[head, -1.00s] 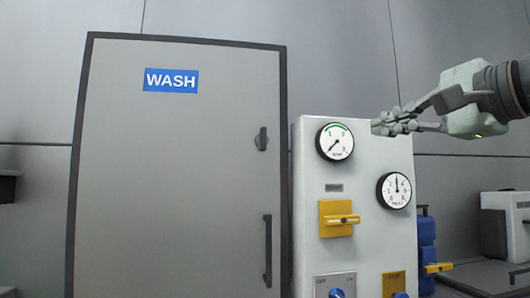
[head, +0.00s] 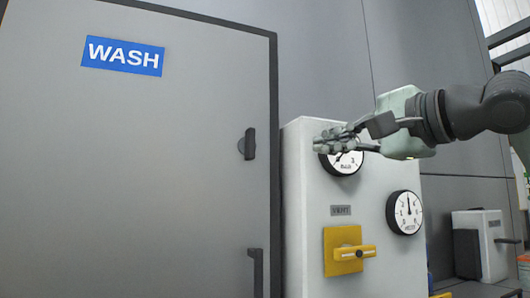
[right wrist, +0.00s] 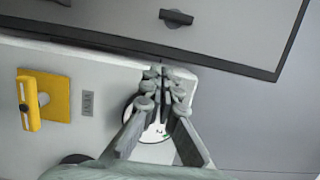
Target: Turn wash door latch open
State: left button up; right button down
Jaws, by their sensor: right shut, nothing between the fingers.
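The grey wash door (head: 130,170) with a blue WASH sign (head: 123,52) fills the left of the head view. Its small black latch (head: 248,144) sits upright near the door's right edge. The latch also shows at the top of the right wrist view (right wrist: 176,17). My right gripper (head: 322,143) is shut and empty. It is to the right of the latch, apart from it, in front of the upper gauge. In the right wrist view the fingertips (right wrist: 161,82) point toward the door edge, with a gap to the latch. My left gripper is not in view.
A white control box (head: 300,215) stands right of the door with an upper gauge (head: 344,162), a lower gauge (head: 405,212) and a yellow switch (head: 347,252). A black door handle (head: 256,272) is below the latch. Another white box (head: 488,245) is at far right.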

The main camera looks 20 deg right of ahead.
aim_at(249, 145)
jog(key=p+x, duration=0.2)
jog(key=x, duration=0.8)
jog(key=shift+w, duration=0.15)
jog(key=a, duration=0.2)
jog(key=shift+a, duration=0.95)
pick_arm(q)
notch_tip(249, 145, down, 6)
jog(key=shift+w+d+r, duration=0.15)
pick_arm(e)
jog(key=shift+a+f, duration=0.1)
